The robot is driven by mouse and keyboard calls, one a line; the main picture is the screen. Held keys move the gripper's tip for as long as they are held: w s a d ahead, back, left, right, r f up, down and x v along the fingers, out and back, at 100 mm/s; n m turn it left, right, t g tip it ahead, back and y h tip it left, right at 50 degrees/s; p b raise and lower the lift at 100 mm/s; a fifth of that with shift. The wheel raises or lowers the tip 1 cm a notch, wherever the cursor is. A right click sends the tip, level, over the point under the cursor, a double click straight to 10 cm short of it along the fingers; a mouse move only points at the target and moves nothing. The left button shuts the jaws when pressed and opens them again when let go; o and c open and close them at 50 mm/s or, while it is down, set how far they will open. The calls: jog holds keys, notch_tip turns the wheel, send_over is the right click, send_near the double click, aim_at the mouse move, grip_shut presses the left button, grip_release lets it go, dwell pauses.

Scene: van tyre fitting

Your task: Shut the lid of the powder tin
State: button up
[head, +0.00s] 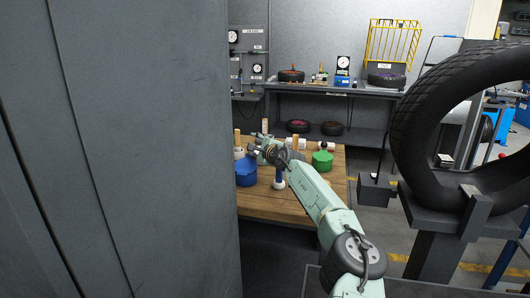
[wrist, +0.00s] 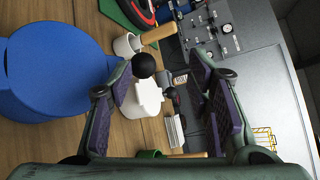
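My gripper (head: 256,147) is at the left end of a wooden workbench (head: 272,208), above and beside a blue rounded container (head: 246,173). In the wrist view my gripper (wrist: 163,70) is open, with its two purple-padded fingers wide apart and nothing clamped between them. The blue container (wrist: 50,72) fills the left of that view, outside the fingers. A white container (wrist: 149,98) and a black ball knob (wrist: 143,65) show between the fingers, seemingly beyond them. I cannot tell which container is the powder tin or how its lid stands.
A green container (head: 322,161) stands right of my arm on the bench, and wooden handles (head: 237,137) stand upright near the gripper. A grey cabinet side (head: 120,150) blocks the left. A large tyre (head: 410,120) stands at the right. A back bench (head: 320,88) holds equipment.

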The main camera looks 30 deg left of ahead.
jog(key=v, duration=0.8)
jog(key=shift+s, duration=0.5)
jog(key=shift+c, duration=0.6)
